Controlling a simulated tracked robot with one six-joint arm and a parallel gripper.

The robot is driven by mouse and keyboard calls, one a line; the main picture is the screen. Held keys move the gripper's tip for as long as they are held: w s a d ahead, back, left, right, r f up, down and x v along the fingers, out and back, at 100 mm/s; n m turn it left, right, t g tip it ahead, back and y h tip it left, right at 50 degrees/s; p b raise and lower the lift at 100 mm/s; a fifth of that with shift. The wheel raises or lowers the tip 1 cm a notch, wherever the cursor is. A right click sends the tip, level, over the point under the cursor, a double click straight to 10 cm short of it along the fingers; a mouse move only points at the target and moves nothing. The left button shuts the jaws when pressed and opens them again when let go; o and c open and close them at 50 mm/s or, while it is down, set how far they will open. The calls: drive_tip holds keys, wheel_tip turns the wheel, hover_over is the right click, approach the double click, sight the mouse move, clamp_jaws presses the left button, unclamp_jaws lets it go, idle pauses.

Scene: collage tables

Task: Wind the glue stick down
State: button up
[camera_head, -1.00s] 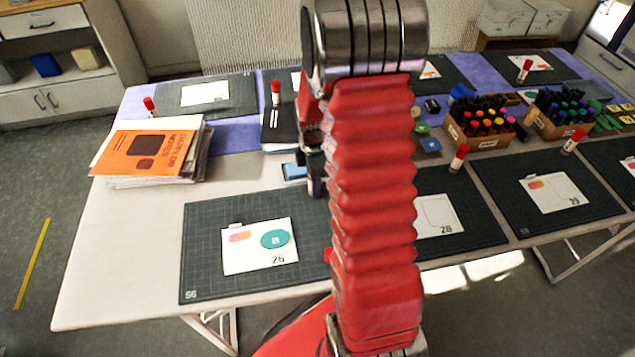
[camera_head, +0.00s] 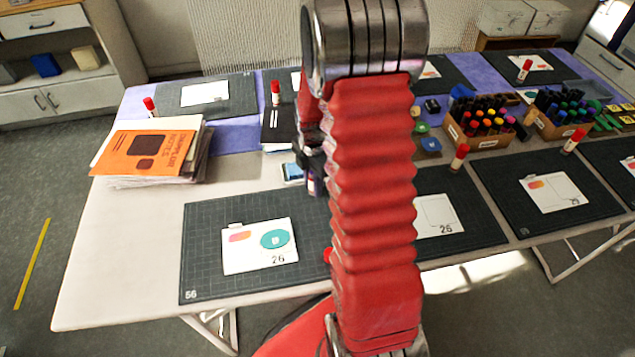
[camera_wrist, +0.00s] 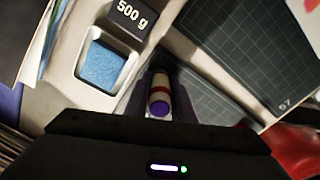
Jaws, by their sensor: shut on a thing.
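My gripper (camera_wrist: 161,82) is shut on a glue stick (camera_wrist: 159,98) in the wrist view. The stick has a pale body, a red band and a purple round end facing the camera. Its far end is hard to make out. I cannot tell how far the glue stands out.
A tray with a blue sponge (camera_wrist: 101,68) and a 500 g block (camera_wrist: 131,14) lie close by. A cutting mat (camera_head: 200,270) with a card is in front. Papers under an orange booklet (camera_head: 150,150) are left; marker boxes (camera_head: 485,125) are right. Other red-capped glue sticks (camera_head: 460,157) stand around.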

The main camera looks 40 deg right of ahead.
drive_tip(key=shift+f, duration=0.1)
drive_tip(key=shift+n, duration=1.8)
drive_tip(key=o, duration=1.1)
drive_tip(key=m, duration=0.3)
drive_tip(key=shift+m, duration=0.4)
drive_tip(key=m, duration=0.3)
drive_tip(key=shift+m, duration=0.4)
drive_tip(key=m, duration=0.7)
